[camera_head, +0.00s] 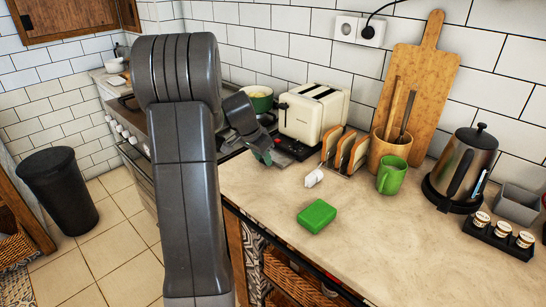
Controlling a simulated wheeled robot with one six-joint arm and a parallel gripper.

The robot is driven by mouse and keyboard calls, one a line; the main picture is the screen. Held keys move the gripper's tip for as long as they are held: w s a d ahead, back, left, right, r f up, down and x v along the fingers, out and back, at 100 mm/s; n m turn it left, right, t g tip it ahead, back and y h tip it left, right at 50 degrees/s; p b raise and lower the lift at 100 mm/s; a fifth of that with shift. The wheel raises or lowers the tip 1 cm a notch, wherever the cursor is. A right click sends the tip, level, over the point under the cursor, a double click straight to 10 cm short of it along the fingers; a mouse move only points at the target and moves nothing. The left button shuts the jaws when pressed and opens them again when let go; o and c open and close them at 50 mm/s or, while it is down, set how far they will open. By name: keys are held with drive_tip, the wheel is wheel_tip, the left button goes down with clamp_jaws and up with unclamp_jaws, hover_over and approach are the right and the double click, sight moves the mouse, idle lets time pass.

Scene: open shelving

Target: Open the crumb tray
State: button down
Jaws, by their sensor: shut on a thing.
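The cream toaster (312,115) stands on the counter against the tiled wall, its two top slots visible. The crumb tray (293,147) is a dark, flat piece low at the toaster's front, sticking out toward my gripper. My gripper (265,154) is at the toaster's front left, its fingers shut at the tray's outer end. The exact contact is small and partly hidden by the fingers. My arm hides what lies left of the gripper.
A toast rack (345,152) with bread stands right of the toaster. A white crumpled item (313,178) and a green box (317,216) lie in front. A green pot (260,99) sits behind my gripper.

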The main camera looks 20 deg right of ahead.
drive_tip(key=s+a+b, duration=0.1)
drive_tip(key=a, duration=0.1)
drive_tip(key=s+a, duration=0.1)
drive_tip(key=a, duration=0.2)
drive_tip(key=s+a+b, duration=0.1)
drive_tip(key=a, duration=0.1)
drive_tip(key=shift+a+b, duration=0.2)
drive_tip(key=shift+b, duration=0.15)
drive_tip(key=c, duration=1)
unclamp_jaws()
drive_tip(key=p+v, duration=0.1)
drive_tip(key=v, duration=1.3)
drive_tip(key=shift+s+f, duration=0.1)
drive_tip(key=shift+f, duration=0.05)
